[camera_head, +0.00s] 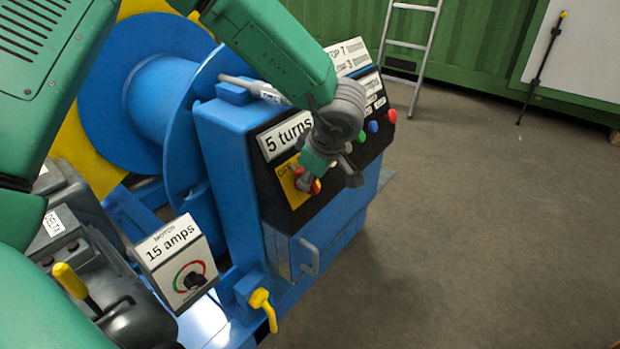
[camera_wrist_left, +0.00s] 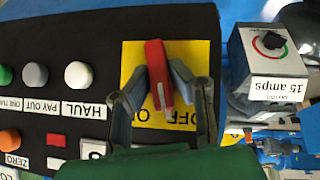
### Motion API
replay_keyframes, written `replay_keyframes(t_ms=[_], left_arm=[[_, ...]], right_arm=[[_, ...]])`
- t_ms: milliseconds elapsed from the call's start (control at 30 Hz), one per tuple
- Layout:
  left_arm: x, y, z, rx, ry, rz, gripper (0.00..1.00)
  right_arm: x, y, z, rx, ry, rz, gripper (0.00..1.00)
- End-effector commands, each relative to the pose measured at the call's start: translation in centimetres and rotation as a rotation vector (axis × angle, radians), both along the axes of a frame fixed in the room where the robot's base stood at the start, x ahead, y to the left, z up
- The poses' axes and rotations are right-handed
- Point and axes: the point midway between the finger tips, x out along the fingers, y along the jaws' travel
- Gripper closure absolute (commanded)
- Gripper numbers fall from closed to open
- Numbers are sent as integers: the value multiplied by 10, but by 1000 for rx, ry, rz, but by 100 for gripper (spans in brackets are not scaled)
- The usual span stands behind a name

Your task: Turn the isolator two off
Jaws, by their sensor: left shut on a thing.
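The isolator is a red rotary handle (camera_wrist_left: 156,68) on a yellow plate (camera_wrist_left: 204,60) lettered OFF and ON, upside down in the left wrist view. A white stripe marks the handle's lower end, near the lettering; gripper parts cover some letters. In the head view the yellow plate (camera_head: 287,180) is on the black panel, below the "5 turns" sign. My left gripper (camera_wrist_left: 160,76) has a finger on each side of the handle and is shut on it. In the head view my left wrist hides part of the handle. No number two shows beside it. My right gripper is not seen.
Coloured push buttons (camera_head: 373,126) sit farther along the panel, with grey, green and white ones (camera_wrist_left: 78,75) in the wrist view. A "15 amps" motor box (camera_head: 178,262) and a yellow lever (camera_head: 262,299) stand nearby. The floor (camera_head: 480,230) at right is clear.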

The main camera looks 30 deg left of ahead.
Motion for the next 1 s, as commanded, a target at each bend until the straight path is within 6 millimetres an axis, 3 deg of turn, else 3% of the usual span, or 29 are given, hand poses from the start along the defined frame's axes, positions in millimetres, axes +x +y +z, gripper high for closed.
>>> replay_keyframes(t_ms=[433,1000], left_arm=[[-2,0,-1,-12,-180,87,100],[-4,-1,-4,-37,-488,243,100]], right_arm=[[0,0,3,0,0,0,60],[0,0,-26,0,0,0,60]])
